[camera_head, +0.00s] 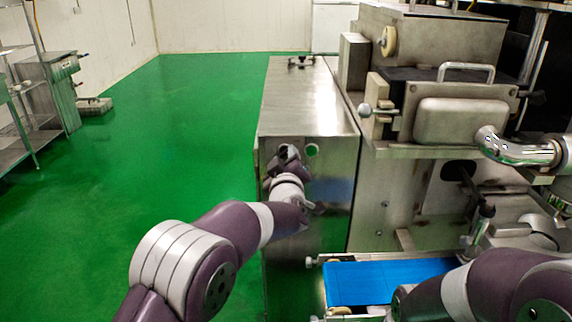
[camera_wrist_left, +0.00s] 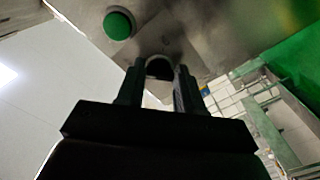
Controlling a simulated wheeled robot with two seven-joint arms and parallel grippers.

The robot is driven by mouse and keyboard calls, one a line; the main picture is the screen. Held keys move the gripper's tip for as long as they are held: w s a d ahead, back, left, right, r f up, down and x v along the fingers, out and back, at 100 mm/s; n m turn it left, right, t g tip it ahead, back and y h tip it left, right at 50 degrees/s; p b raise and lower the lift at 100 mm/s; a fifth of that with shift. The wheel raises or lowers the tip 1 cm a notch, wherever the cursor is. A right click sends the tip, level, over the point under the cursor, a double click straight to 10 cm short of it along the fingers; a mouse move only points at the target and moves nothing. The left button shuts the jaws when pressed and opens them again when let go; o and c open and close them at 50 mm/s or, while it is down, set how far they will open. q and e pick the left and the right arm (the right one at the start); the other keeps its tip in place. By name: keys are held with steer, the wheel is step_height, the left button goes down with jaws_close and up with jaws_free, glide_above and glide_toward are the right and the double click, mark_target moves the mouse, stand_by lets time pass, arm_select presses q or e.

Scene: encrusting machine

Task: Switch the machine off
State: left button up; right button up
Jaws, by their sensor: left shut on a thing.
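The machine's steel cabinet (camera_head: 334,125) stands in the middle of the head view, with a control face toward me. My left gripper (camera_head: 287,153) is at the upper left of this face. In the left wrist view, my left gripper (camera_wrist_left: 158,75) is shut on a dark rounded knob (camera_wrist_left: 158,66) on the steel panel. The fingers hide most of the knob, so I cannot tell its setting. A green round button (camera_head: 312,149) sits just right of the gripper in the head view; it also shows in the wrist view (camera_wrist_left: 118,25). My right gripper is not in view.
A blue conveyor belt (camera_head: 385,281) lies low in front of the machine, near my right arm. A metal pipe (camera_head: 515,150) and housing (camera_head: 460,119) project at the right. The green floor (camera_head: 180,150) at left is open, with a steel rack (camera_head: 30,110) beyond.

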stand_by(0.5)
arm_select(q)
steer(key=o, duration=1)
steer(key=shift+o, duration=0.2)
steer(key=shift+s, duration=0.1)
steer(key=s+b, duration=0.1)
steer(key=s, duration=1.1)
steer(key=shift+s, duration=0.3)
